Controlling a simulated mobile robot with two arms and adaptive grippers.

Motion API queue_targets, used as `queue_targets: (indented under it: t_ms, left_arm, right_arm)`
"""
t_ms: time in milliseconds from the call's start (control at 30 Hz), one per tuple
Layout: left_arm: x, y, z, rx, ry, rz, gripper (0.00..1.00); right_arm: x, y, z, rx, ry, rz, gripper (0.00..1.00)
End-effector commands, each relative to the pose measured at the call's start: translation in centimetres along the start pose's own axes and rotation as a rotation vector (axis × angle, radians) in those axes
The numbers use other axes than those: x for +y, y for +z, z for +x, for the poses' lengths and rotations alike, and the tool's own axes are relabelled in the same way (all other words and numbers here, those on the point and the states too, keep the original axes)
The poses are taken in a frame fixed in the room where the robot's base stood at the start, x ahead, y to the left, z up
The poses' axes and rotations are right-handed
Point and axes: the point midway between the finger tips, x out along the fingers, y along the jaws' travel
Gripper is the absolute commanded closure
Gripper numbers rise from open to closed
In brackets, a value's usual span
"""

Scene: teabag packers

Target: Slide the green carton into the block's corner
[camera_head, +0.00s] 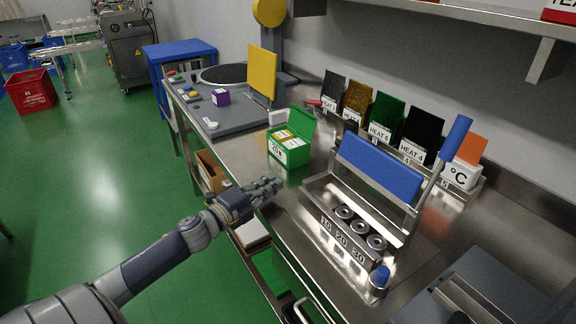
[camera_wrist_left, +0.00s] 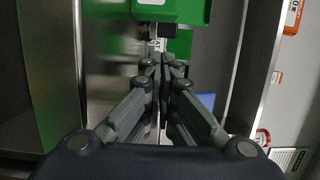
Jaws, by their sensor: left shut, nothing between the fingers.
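The green carton (camera_head: 291,152) stands upright on the steel counter with its lid raised, and yellow and white packets show inside. A small pale block (camera_head: 278,118) sits just behind it; I cannot tell whether this is the block with the corner. My left gripper (camera_head: 274,187) is at the counter's front edge, in front of the carton and apart from it in the head view. Its fingers are together and empty. In the left wrist view the closed fingers (camera_wrist_left: 164,64) point toward a green surface, probably the carton (camera_wrist_left: 183,42). My right gripper is not in view.
A steel holder with a blue panel (camera_head: 380,168) and several round wells stands right of the carton. Upright coloured panels line the back. Bare counter (camera_head: 250,150) lies left of the carton.

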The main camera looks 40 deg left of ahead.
Motion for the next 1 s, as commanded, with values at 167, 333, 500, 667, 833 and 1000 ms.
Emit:
queue_targets:
  t_ms: [167, 333, 500, 667, 833, 1000]
  left_arm:
    - [-0.2, 0.1, 2.4, 0.0, -0.002, 0.001, 1.0]
    - [-0.2, 0.0, 4.6, 0.0, -0.002, 0.001, 1.0]
    - [-0.2, 0.0, 6.8, -0.001, -0.002, 0.0, 1.0]
    - [-0.1, 1.5, 8.2, -0.002, 0.0, 0.001, 1.0]
    - [0.0, 2.5, 9.2, -0.001, 0.001, 0.001, 1.0]
    - [0.1, 2.8, 9.5, 0.0, 0.001, 0.0, 1.0]
  right_arm:
    - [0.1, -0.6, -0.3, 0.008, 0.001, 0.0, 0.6]
    - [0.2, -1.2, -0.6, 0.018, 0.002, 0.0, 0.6]
    - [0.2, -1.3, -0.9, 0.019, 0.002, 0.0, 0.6]
    - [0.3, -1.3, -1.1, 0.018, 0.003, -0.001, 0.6]
    - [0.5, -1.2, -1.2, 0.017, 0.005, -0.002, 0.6]
    - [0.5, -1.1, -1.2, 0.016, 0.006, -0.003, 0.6]
